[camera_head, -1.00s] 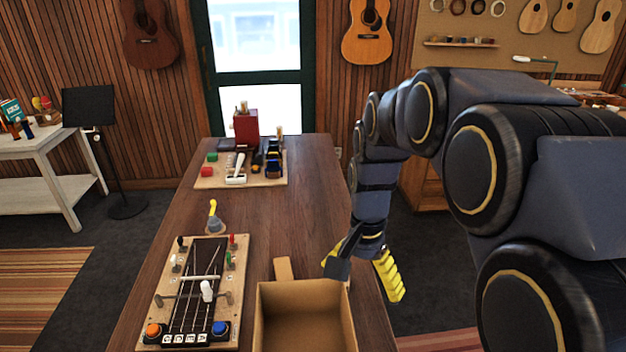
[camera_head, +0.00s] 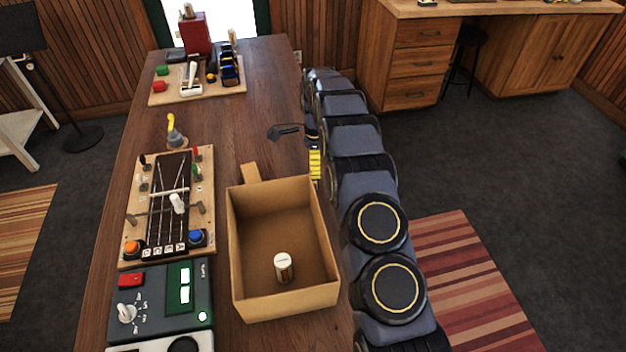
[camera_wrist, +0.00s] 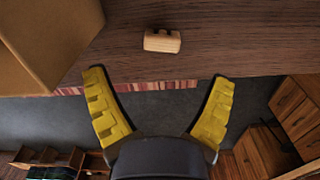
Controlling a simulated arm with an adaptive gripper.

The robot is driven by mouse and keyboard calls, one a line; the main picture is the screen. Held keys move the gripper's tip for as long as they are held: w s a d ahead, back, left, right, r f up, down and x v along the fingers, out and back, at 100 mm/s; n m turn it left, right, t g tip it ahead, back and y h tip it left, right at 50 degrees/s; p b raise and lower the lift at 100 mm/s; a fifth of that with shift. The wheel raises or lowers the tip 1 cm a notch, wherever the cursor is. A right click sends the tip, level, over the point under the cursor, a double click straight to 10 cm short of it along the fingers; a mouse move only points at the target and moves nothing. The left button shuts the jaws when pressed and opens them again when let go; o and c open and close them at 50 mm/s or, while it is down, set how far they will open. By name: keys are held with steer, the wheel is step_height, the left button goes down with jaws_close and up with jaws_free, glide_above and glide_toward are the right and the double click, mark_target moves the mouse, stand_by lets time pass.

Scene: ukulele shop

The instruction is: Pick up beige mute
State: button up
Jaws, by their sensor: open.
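The beige mute (camera_wrist: 162,40) is a small pale wooden block with dark notches on one edge. It lies on the brown table near its edge in the wrist view. I cannot make it out in the head view. My gripper (camera_wrist: 158,78) is open and empty, with its yellow-padded fingers spread wide. The mute lies beyond the fingertips, roughly centred between them and apart from them. In the head view my gripper (camera_head: 299,148) is by the table's right edge, beyond the cardboard box.
The open cardboard box (camera_head: 240,245) holds a white-capped cylinder (camera_head: 283,266); its wall also shows in the wrist view (camera_wrist: 45,40). A fretboard panel (camera_head: 203,165) and a dark control unit (camera_head: 150,300) are left of it. A tool board (camera_head: 160,98) lies at the far end.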

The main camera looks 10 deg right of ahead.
step_height(320, 180, down, 8)
steer(key=shift+w+a+r, duration=0.1)
steer(key=shift+w+r, duration=0.05)
steer(key=c, duration=0.9)
